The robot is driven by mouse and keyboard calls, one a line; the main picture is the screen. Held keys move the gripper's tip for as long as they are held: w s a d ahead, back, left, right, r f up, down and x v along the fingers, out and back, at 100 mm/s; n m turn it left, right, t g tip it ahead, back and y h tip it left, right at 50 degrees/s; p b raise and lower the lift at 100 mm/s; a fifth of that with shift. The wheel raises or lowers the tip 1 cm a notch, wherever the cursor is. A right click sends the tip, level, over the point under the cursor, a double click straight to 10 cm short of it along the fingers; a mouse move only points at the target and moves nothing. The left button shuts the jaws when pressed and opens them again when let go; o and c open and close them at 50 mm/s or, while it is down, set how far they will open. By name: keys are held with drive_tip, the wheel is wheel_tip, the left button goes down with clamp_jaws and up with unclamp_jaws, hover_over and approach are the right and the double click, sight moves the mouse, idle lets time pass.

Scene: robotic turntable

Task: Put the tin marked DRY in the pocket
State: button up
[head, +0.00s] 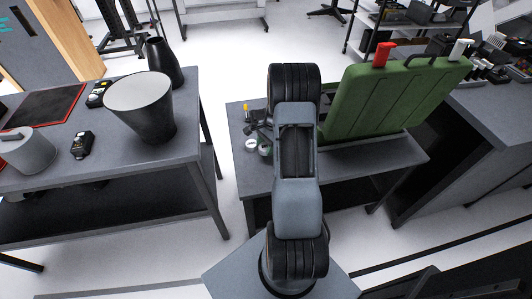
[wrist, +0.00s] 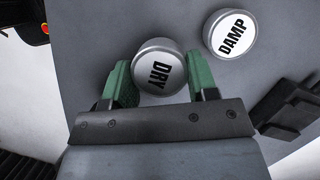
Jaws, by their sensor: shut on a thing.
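The tin marked DAMP (wrist: 231,34) stands apart, to the upper right, on the same grey surface. In the head view a small pale round top (head: 251,144) shows on the middle table beside my arm; its label is too small to read. My arm partly covers this spot. I cannot make out a pocket in either view.
A large green canister (head: 385,100) stands on the right of the middle table (head: 375,158). A dark block (wrist: 287,107) lies right of my gripper. A floor gap separates the tables.

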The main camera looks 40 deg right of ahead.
drive_tip(key=shift+f, duration=1.95)
drive_tip(key=shift+f+b, duration=0.15)
drive_tip(key=shift+b, duration=0.15)
drive_tip(key=o, duration=1)
